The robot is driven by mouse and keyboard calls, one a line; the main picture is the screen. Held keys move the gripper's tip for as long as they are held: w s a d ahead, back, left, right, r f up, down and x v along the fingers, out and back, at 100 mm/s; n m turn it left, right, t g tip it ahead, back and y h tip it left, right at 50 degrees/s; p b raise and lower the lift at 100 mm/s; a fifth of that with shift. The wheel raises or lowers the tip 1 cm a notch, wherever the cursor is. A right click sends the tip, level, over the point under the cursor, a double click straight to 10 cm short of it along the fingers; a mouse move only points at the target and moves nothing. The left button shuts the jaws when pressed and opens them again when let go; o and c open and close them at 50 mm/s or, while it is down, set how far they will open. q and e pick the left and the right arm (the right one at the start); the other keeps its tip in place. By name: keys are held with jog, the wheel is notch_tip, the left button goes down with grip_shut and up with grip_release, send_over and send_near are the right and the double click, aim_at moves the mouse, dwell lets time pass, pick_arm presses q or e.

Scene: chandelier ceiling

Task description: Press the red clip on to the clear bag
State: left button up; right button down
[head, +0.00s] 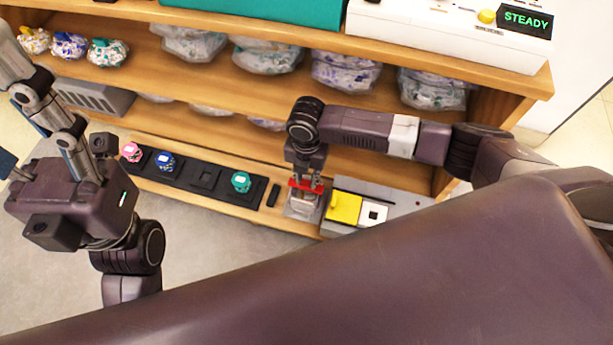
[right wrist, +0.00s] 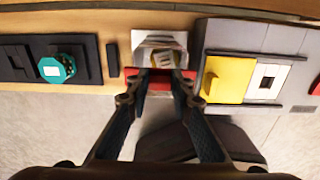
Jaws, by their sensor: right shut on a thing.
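The red clip (head: 307,187) is between the fingertips of my right gripper (head: 305,180), which is shut on it. In the right wrist view the red clip (right wrist: 160,77) shows on both sides of the fingers (right wrist: 162,85). The clear bag (head: 302,206) is directly below the clip in the head view, at the front edge of the shelf. In the right wrist view the bag (right wrist: 158,45) is just beyond the clip. I cannot tell whether they touch. My left gripper (head: 62,125) is raised at the left, away from both; its fingertips are not clear.
Left of the bag, a black tray (head: 204,179) holds pink, blue and teal items. Right of it is a grey fixture with a yellow block (head: 344,208). Shelves above hold several filled bags (head: 267,57). A display (head: 525,20) reads "STEADY". Open floor lies in front.

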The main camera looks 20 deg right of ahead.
jog(key=shift+f, duration=0.45)
dwell(0.3)
jog(key=c, duration=1.6)
grip_release()
jog(key=shift+c, duration=0.4)
jog(key=shift+c, duration=1)
jog(key=shift+r, duration=0.1)
